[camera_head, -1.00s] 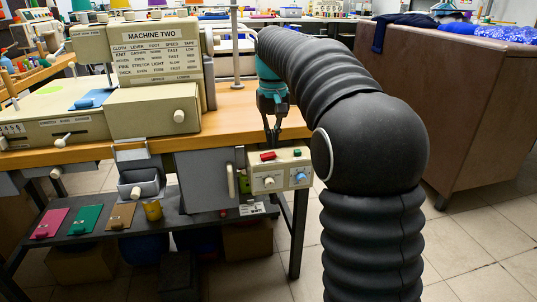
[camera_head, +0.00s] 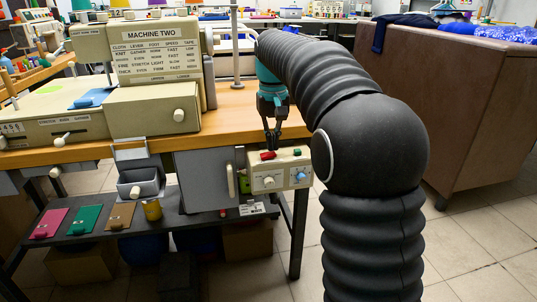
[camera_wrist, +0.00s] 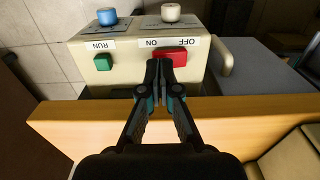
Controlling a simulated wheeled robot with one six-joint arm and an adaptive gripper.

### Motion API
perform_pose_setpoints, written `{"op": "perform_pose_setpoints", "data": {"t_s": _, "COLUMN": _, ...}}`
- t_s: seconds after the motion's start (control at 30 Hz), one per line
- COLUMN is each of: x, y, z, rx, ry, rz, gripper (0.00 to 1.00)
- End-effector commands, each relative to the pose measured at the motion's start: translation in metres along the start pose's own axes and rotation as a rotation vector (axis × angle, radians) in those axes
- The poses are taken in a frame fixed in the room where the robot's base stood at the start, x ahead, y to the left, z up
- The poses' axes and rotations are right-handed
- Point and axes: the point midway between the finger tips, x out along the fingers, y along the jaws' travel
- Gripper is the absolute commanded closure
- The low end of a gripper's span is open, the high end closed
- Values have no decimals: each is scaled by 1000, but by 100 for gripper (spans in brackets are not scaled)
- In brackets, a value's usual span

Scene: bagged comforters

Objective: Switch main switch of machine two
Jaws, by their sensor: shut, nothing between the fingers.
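The cream control box of machine two (camera_head: 281,180) hangs at the table's front edge. On its top is a red switch (camera_head: 267,155) beside a green button (camera_head: 297,152). In the wrist view the red switch (camera_wrist: 178,55) lies by upside-down ON and OFF labels, and the green button (camera_wrist: 103,62) is by the RUN label. My gripper (camera_head: 273,142) is shut and empty, pointing down at the red switch. In the wrist view its fingertips (camera_wrist: 158,68) cover the switch's ON-side end. I cannot tell whether they press it or which way it is tipped.
The box front has a white knob (camera_head: 268,182) and a blue knob (camera_head: 301,175). The wooden table edge (camera_wrist: 80,120) runs close beneath my gripper in the wrist view. A grey cabinet door with a handle (camera_head: 231,181) is left of the box. A brown bin (camera_head: 450,110) stands at right.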

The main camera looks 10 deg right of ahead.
Motion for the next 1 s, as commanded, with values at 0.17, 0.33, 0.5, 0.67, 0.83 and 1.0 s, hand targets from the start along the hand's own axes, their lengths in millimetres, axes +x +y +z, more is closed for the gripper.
{"op": "perform_pose_setpoints", "data": {"t_s": 0.17, "x": 3, "y": 0, "z": 0, "rx": 0, "ry": 0, "rz": 0, "gripper": 100}}
{"op": "perform_pose_setpoints", "data": {"t_s": 0.33, "x": 5, "y": 0, "z": 0, "rx": 0, "ry": 0, "rz": 0, "gripper": 100}}
{"op": "perform_pose_setpoints", "data": {"t_s": 0.5, "x": 7, "y": 0, "z": 0, "rx": 0, "ry": 1, "rz": 0, "gripper": 100}}
{"op": "perform_pose_setpoints", "data": {"t_s": 0.67, "x": 9, "y": 0, "z": 0, "rx": 0, "ry": 1, "rz": 0, "gripper": 100}}
{"op": "perform_pose_setpoints", "data": {"t_s": 0.83, "x": 11, "y": 0, "z": 0, "rx": 0, "ry": 1, "rz": 0, "gripper": 100}}
{"op": "perform_pose_setpoints", "data": {"t_s": 1.0, "x": 13, "y": 0, "z": 0, "rx": 0, "ry": 1, "rz": 0, "gripper": 100}}
